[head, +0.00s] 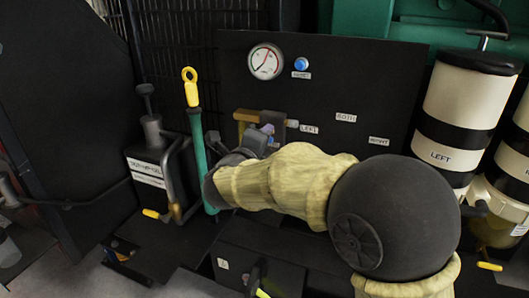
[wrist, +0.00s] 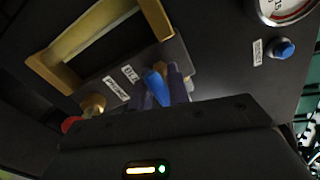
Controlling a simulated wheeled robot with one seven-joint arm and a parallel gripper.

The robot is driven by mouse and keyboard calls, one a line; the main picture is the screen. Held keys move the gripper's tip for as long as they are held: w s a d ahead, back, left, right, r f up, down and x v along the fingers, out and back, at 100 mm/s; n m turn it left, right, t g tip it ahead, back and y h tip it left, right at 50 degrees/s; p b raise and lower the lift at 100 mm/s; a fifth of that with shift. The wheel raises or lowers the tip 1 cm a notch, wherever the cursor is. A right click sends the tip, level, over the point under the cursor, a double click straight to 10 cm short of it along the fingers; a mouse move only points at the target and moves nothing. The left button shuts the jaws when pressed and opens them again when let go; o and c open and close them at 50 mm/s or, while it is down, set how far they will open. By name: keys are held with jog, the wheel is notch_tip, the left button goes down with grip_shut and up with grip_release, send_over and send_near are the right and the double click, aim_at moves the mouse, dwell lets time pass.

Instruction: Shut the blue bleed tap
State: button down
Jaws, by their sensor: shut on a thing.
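The blue bleed tap (wrist: 156,84) shows in the wrist view as a short blue handle in front of the dark panel, beside two white labels. My gripper (wrist: 166,88) is shut on it, with a dark finger on each side. The tap's base is partly hidden by the fingers. In the head view my gripper (head: 260,137) reaches the panel below the gauge, and my arm comes in from the lower right. The tap is mostly hidden there.
A gauge (head: 265,61) and a round blue button (head: 301,64) sit above on the panel. A yellow frame (wrist: 100,40) and a brass fitting (wrist: 93,104) are close to my gripper. A green lever with a yellow ring (head: 190,88) stands left; a cream LEFT canister (head: 462,104) stands right.

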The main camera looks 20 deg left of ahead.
jog(key=shift+f+m+b, duration=0.2)
jog(key=shift+m+b, duration=0.9)
jog(key=c, duration=1.4)
grip_release()
jog(key=shift+r, duration=0.1)
jog(key=s+p, duration=0.1)
jog(key=s, duration=0.4)
jog(key=s+a+p, duration=0.1)
jog(key=s, duration=1.1)
jog(key=shift+s+a+p, duration=0.15)
jog(key=shift+p, duration=0.25)
